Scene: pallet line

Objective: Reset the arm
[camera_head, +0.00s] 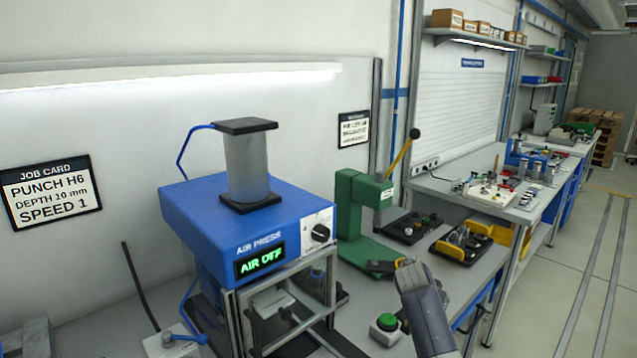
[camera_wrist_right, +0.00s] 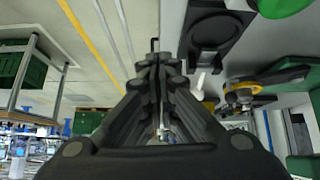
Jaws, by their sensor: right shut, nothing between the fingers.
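My right arm comes in at the bottom of the head view, with my right gripper (camera_head: 404,264) at its end, over the front part of the bench. In the right wrist view the gripper (camera_wrist_right: 157,62) has its dark fingers together, with nothing between them. A green push button (camera_head: 387,322) is just left of the arm in the head view. Part of a green round shape (camera_wrist_right: 284,6) shows at the top right of the wrist view. My left gripper is not in view.
A blue air press (camera_head: 225,222) with display "AIR OFF" stands left of the arm. A green lever press (camera_head: 362,212) stands behind the gripper. Dark trays (camera_head: 412,226) with parts lie further back. Floor (camera_head: 560,270) at the right is clear.

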